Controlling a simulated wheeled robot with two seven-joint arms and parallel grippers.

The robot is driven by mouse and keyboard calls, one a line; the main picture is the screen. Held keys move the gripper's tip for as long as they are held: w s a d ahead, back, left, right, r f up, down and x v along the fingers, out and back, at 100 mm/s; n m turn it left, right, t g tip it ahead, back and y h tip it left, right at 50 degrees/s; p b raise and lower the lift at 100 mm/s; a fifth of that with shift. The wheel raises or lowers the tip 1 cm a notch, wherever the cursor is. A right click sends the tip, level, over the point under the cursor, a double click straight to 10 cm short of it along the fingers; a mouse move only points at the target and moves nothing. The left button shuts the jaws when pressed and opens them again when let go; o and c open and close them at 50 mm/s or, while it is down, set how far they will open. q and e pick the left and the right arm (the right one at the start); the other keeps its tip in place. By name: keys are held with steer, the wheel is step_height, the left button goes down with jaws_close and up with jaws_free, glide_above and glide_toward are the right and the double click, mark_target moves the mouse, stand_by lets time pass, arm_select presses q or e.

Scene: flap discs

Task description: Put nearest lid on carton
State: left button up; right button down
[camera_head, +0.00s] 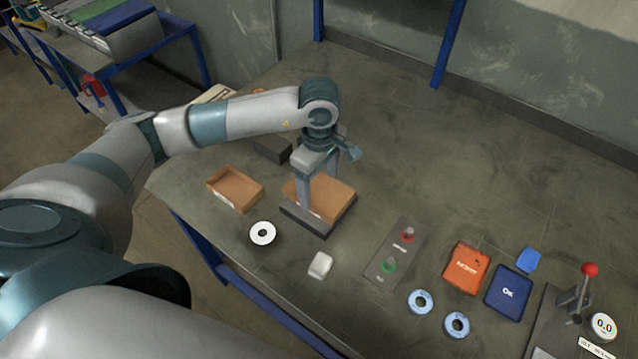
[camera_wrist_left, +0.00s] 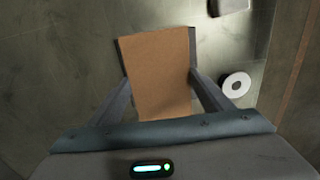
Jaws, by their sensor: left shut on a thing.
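A flat brown cardboard piece (camera_head: 332,196), which looks like the lid, lies over a dark grey holder (camera_head: 305,221). My left gripper (camera_head: 317,190) points down at it and is shut on it, one finger on each side. In the left wrist view the brown top (camera_wrist_left: 158,55) fills the space between the fingers (camera_wrist_left: 160,80), with the holder's edge showing beside it. Whether a carton sits beneath it is hidden. A second brown cardboard piece (camera_head: 236,188), shallow and open at the top, lies to the left on the table. My right gripper is not in view.
A white disc (camera_head: 262,233) and a small white block (camera_head: 320,265) lie in front. To the right are a button panel (camera_head: 392,252), blue discs (camera_head: 420,301), orange (camera_head: 466,268) and blue (camera_head: 508,293) boxes and a lever press (camera_head: 575,300). The back right of the table is clear.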

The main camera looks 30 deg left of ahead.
arm_select(q)
steer(key=o, duration=0.9)
steer(key=shift+o, duration=0.7)
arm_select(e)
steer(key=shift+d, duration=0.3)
arm_select(q)
steer(key=shift+r+p, duration=0.65)
steer(key=shift+r, duration=1.15)
steer(key=shift+r+p, duration=0.45)
steer(key=shift+r, duration=1.3)
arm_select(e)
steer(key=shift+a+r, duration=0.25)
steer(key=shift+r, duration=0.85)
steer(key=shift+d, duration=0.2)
arm_select(q)
steer(key=shift+f, duration=0.1)
